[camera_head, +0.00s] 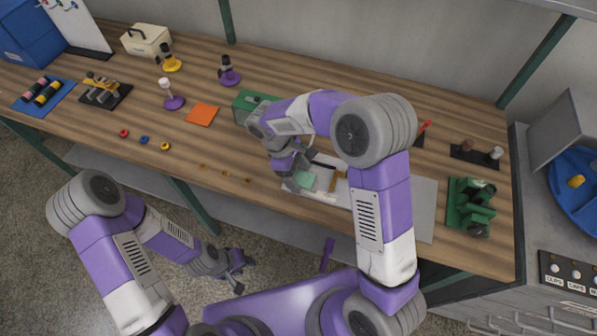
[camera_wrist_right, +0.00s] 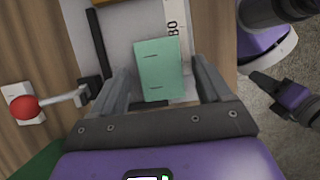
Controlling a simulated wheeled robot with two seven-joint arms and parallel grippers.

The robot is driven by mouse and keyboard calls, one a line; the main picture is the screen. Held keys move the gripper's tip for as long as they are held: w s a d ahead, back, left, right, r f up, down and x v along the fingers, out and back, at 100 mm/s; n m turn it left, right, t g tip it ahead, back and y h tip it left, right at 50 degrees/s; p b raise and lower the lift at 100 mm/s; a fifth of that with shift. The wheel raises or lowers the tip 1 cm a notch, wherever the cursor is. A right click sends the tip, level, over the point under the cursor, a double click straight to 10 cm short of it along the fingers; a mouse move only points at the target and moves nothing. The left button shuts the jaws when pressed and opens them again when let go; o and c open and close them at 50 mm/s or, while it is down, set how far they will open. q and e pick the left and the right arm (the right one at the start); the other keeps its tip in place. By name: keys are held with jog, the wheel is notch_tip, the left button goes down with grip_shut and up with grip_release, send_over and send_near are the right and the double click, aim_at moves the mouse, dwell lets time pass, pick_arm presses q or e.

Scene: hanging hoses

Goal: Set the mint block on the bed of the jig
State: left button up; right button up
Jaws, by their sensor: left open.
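The mint block (camera_wrist_right: 158,70) lies between the two fingers of my right gripper (camera_wrist_right: 162,80) in the right wrist view. The fingers stand apart, with a gap showing clearly on its right side. In the head view the mint block (camera_head: 306,180) is at the pale plate near the bench's front edge, below my right gripper (camera_head: 302,172). I take this pale plate (camera_wrist_right: 118,30), with a dark bar beside it, as the jig's bed. I cannot tell whether the block touches it. My left gripper (camera_head: 237,270) is open and empty, in front of the bench.
A red-knobbed lever (camera_wrist_right: 24,107) stands beside the plate. A green box (camera_head: 247,103) is behind my right arm, and a green device (camera_head: 470,206) stands at the right. An orange square (camera_head: 202,115) and small rings (camera_head: 144,140) lie left. The bench's left front is mostly clear.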

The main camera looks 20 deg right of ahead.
jog(key=p+v, duration=0.3)
jog(key=v, duration=0.9)
jog(key=shift+r+p, duration=0.15)
jog(key=shift+p, duration=0.2)
